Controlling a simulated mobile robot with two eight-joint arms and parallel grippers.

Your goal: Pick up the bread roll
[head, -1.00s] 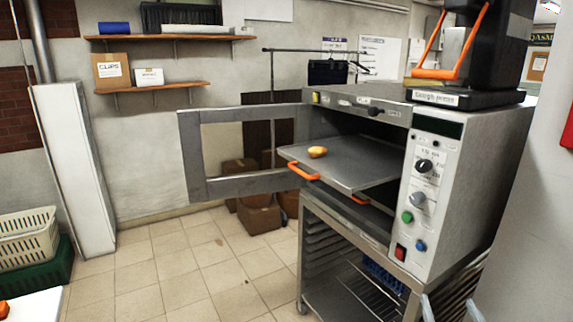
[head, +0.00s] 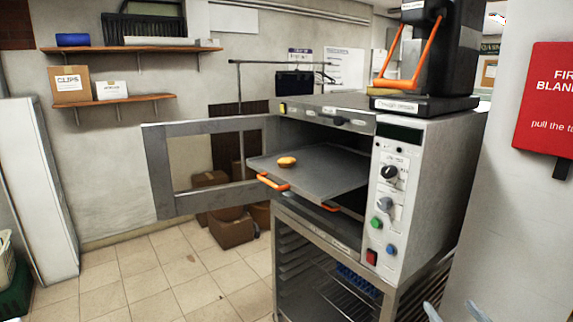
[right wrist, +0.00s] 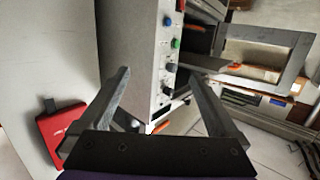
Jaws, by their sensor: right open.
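The bread roll (head: 287,161) is small and golden brown. It lies near the front left edge of a grey metal tray (head: 330,178) that sticks out of the oven (head: 427,180). The tray has orange handles at its edge. My right gripper (head: 455,312) shows only by its fingertips at the bottom edge of the head view, well below and right of the roll. In the right wrist view the gripper (right wrist: 158,78) is open with nothing between its fingers. I cannot make out the roll in that view. My left gripper is not in view.
The oven's door (head: 160,170) hangs open to the left of the tray. A wire-shelf rack (head: 325,270) stands under the oven. Cardboard boxes (head: 232,230) sit on the floor behind. A red fire blanket box (head: 545,98) is on the right. The tiled floor at front left is clear.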

